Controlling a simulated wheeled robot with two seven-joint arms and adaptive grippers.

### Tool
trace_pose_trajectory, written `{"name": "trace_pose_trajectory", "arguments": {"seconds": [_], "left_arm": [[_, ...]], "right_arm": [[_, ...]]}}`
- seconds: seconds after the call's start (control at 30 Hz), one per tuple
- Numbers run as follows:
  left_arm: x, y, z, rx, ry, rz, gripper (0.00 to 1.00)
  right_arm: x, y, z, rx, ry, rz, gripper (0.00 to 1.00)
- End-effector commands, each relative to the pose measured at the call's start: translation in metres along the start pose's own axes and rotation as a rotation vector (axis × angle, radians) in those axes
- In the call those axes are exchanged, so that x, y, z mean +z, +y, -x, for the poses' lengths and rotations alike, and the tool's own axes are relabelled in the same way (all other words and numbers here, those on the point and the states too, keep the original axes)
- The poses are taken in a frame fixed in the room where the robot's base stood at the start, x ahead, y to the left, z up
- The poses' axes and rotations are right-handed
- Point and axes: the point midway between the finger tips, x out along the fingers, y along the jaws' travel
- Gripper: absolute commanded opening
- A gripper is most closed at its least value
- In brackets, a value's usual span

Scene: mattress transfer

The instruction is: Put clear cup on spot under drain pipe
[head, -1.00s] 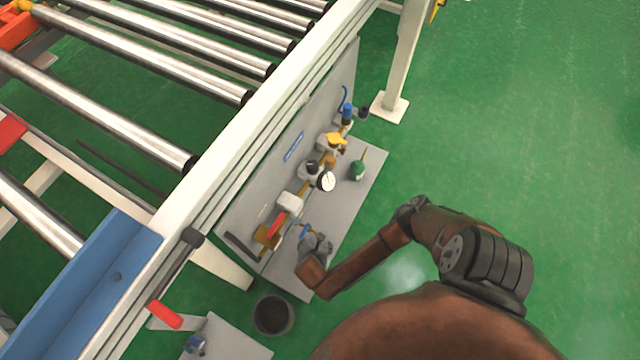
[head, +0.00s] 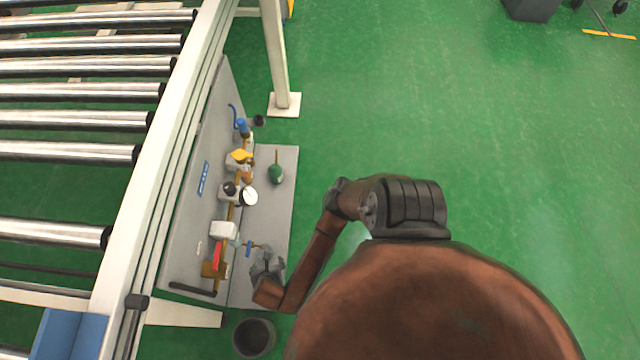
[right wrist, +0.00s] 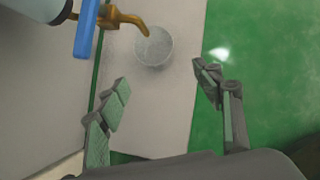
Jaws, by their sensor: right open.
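The clear cup (right wrist: 154,46) stands on the grey ledge in the right wrist view. The brass drain pipe (right wrist: 130,18) with a blue handle (right wrist: 88,28) reaches over from the left, its outlet by the cup's upper left rim. I cannot tell whether the cup is centred under it. My right gripper (right wrist: 163,86) is open and empty, its fingers apart on the near side of the cup, not touching it. In the head view my right gripper (head: 266,264) is over the near end of the ledge, and the cup cannot be made out there. My left gripper is out of view.
The grey ledge (head: 277,210) carries a green item (head: 276,174). A panel with valves and a gauge (head: 248,197) stands along its left side, beside the roller conveyor (head: 75,122). A dark bin (head: 254,337) is on the floor below.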

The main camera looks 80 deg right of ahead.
Motion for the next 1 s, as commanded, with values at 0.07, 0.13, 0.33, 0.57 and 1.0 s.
{"name": "trace_pose_trajectory", "arguments": {"seconds": [0.07,0.13,0.33,0.57,1.0], "left_arm": [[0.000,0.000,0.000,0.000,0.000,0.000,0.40],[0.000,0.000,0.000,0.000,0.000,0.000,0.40],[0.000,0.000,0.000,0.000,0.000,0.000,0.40],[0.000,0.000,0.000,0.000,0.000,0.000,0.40],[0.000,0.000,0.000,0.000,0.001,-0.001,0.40]], "right_arm": [[-0.033,-0.017,0.009,-0.015,0.089,-0.064,0.61],[-0.069,-0.035,0.024,-0.035,0.200,-0.165,0.61],[-0.150,-0.079,0.087,-0.144,0.543,-0.625,0.61],[-0.146,-0.118,0.138,-0.293,0.754,-1.256,0.61],[-0.057,-0.197,0.154,-0.366,0.724,-1.957,0.61]]}}
